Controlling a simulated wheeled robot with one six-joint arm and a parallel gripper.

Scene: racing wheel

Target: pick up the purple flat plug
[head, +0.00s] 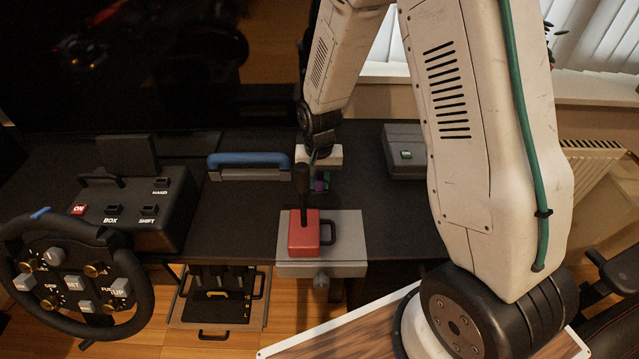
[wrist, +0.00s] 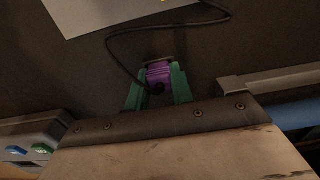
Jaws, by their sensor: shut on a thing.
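The purple flat plug (wrist: 158,75) sits between the two green fingers of my gripper (wrist: 157,90) in the wrist view. The fingers are shut on it, one on each side. A dark cable runs from the plug and loops up to the right. In the head view my gripper (head: 320,176) is low over the dark desk, behind the red shifter box. I cannot tell whether the plug touches the desk.
A red shifter box (head: 304,238) with an upright stick stands in front on a grey plate (head: 348,235). A blue-handled grey thing (head: 248,166) lies to the left. A grey box with a green switch (head: 404,140) is to the right. A steering wheel (head: 75,275) is at far left.

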